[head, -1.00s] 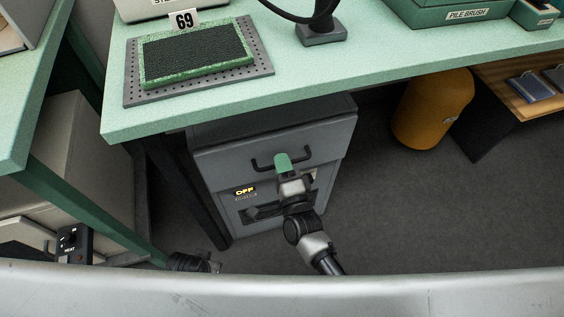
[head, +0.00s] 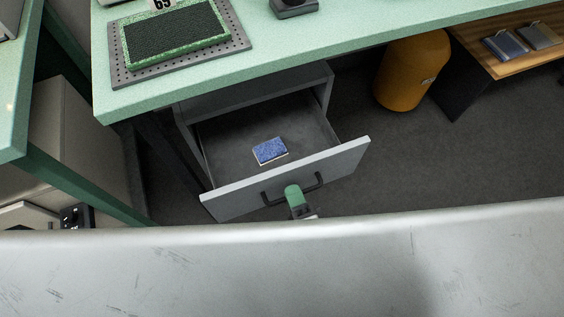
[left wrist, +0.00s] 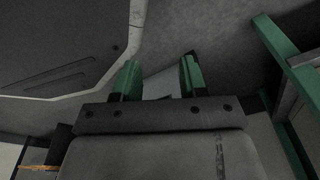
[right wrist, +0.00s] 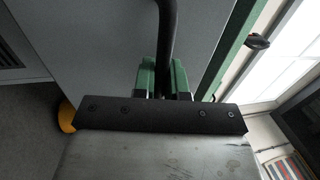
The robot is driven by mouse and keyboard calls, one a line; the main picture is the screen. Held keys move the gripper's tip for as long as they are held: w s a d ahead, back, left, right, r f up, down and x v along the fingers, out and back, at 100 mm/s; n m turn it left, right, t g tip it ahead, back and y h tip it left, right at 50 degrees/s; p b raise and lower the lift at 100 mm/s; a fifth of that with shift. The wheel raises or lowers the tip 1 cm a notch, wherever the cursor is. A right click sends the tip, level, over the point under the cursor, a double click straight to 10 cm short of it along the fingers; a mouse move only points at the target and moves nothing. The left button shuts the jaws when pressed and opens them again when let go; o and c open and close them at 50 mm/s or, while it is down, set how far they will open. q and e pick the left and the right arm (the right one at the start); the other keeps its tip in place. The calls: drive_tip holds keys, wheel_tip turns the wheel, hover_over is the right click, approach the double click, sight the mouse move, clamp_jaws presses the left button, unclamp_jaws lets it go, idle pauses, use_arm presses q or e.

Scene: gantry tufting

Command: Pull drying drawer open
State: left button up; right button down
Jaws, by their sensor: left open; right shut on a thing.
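The grey drying drawer (head: 232,201) is pulled well out from its cabinet (head: 262,91) under the green table. A blue block with a pale edge (head: 270,150) lies on the drawer's floor. The dark bar handle (head: 318,181) is on the drawer front. My right gripper (head: 293,190) is shut on the handle, and the right wrist view shows the bar (right wrist: 166,45) between its green fingers (right wrist: 162,78). My left gripper (left wrist: 157,75) is open and empty in the left wrist view. It does not show in the head view.
A green table (head: 280,56) hangs over the drawer, with a dark green-edged pad (head: 174,36) on a perforated plate (head: 117,76). A yellow bin (head: 412,70) stands to the right. A pale curved surface crosses the foreground. Grey floor (head: 400,150) is clear right of the drawer.

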use_arm(q)
drive_tip(key=s, duration=0.1)
drive_tip(key=s+f, duration=0.1)
drive_tip(key=s+p, duration=0.1)
drive_tip(key=shift+s+a+f, duration=0.35)
drive_tip(key=shift+f, duration=0.05)
use_arm(e)
drive_tip(key=r+v, duration=0.2)
drive_tip(key=v, duration=0.8)
drive_tip(key=shift+s, duration=0.4)
drive_tip(key=shift+d+f, duration=0.1)
drive_tip(key=shift+d, duration=0.05)
drive_tip(key=c, duration=1.2)
unclamp_jaws()
use_arm(q)
drive_tip(key=w, duration=0.1)
drive_tip(key=w+r+b, duration=0.1)
drive_tip(key=w+r, duration=0.1)
drive_tip(key=shift+w+d, duration=0.35)
drive_tip(key=shift+w, duration=0.05)
use_arm(e)
drive_tip(key=v, duration=1)
drive_tip(key=shift+s+d, duration=0.15)
drive_tip(key=shift+s, duration=0.2)
